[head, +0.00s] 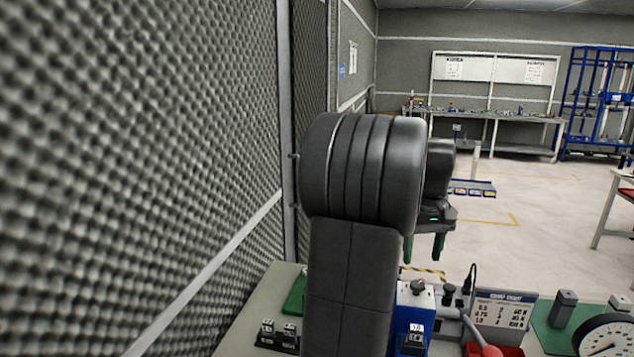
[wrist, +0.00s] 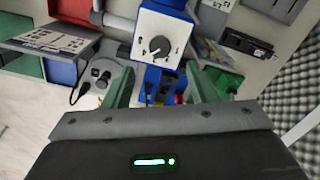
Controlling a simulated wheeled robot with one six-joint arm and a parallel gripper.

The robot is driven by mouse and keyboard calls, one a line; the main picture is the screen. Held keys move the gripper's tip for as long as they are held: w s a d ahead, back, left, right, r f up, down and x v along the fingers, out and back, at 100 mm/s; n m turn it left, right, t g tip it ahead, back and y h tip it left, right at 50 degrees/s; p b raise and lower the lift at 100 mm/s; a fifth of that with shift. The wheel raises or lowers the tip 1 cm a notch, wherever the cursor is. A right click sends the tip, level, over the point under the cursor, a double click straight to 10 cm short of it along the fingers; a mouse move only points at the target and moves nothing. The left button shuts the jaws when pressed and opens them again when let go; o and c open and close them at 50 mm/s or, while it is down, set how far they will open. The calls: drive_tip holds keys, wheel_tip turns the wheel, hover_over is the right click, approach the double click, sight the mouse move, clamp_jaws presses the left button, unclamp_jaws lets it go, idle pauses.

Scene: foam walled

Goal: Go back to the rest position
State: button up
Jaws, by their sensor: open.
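My gripper (head: 424,247) is in the air above the back of the workbench, its green fingers pointing down. It is open and appears empty. In the wrist view the green fingers of the gripper (wrist: 164,88) stand apart. Between and beyond them is a blue and white device with a dark round knob (wrist: 157,47). My own arm hides part of the bench in the head view.
The workbench (head: 245,322) carries a blue box (head: 414,315), a printed chart (head: 503,311), a red item (head: 492,350) and a round gauge (head: 606,341). A foam-covered wall (head: 140,150) stands close on the left. Open floor (head: 540,225) lies beyond the bench.

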sight(418, 283)
wheel_tip(418, 283, down, 8)
drive_tip(key=shift+r+p, duration=0.25)
drive_tip(key=shift+p, duration=0.1)
wheel_tip(418, 283, up, 13)
drive_tip(key=b, duration=0.1)
wheel_tip(418, 283, down, 13)
drive_tip(key=shift+r+p, duration=0.15)
drive_tip(key=shift+p, duration=0.45)
drive_tip(key=shift+f+m, duration=0.2)
drive_tip(key=shift+m, duration=0.1)
drive_tip(key=m+b, duration=0.1)
drive_tip(key=m, duration=0.2)
drive_tip(key=shift+m, duration=0.4)
drive_tip(key=m+b, duration=0.1)
drive_tip(key=m, duration=0.2)
drive_tip(key=shift+m, duration=0.4)
wheel_tip(418, 283, up, 14)
drive_tip(key=shift+b, duration=0.35)
